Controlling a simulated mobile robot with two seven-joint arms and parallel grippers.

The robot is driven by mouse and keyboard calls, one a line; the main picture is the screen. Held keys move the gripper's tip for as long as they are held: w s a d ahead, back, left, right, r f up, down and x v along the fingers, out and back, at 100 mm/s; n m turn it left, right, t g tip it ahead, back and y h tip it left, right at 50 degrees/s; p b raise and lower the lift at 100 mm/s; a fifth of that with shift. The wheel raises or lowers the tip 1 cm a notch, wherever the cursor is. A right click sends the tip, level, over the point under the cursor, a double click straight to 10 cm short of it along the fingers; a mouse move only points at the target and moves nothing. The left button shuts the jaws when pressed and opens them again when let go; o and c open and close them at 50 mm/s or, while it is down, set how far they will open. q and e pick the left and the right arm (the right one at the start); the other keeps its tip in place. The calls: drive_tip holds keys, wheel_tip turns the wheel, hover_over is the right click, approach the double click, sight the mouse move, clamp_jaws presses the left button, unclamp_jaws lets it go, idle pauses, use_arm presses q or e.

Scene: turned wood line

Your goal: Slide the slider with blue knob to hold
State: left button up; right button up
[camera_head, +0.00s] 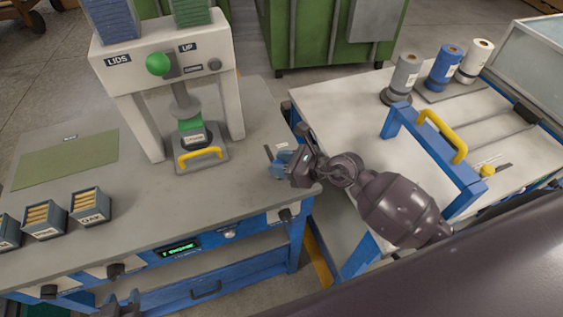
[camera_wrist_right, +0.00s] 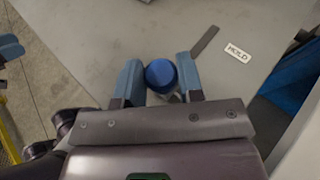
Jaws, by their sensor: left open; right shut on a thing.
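The blue knob (camera_wrist_right: 161,74) of the slider sits between the two blue fingers of my right gripper (camera_wrist_right: 161,80) in the right wrist view. The gripper is shut on it. A dark slot (camera_wrist_right: 205,40) runs away from the knob to the upper right, beside a white label (camera_wrist_right: 237,52) that appears to read HOLD. In the head view my right gripper (camera_head: 280,162) is low at the right edge of the grey bench, and its fingers hide most of the knob. My left gripper (camera_head: 120,305) is open, partly cut off at the bottom edge.
A white press (camera_head: 165,55) with a green knob and yellow handle stands on the grey bench (camera_head: 120,225). Small boxes (camera_head: 90,205) line its left front. A second table (camera_head: 345,110) at right holds spools and a blue frame with yellow handle (camera_head: 440,130).

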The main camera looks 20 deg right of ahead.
drive_tip(key=shift+w, duration=0.35)
clamp_jaws()
drive_tip(key=w+b, duration=0.2)
drive_tip(key=w, duration=0.6)
drive_tip(key=shift+a, duration=0.15)
drive_tip(key=shift+w, duration=0.25)
drive_tip(key=shift+r, duration=0.1)
drive_tip(key=o, duration=0.7)
unclamp_jaws()
drive_tip(key=shift+w, duration=0.1)
drive_tip(key=o, duration=0.4)
drive_tip(key=shift+w, duration=0.1)
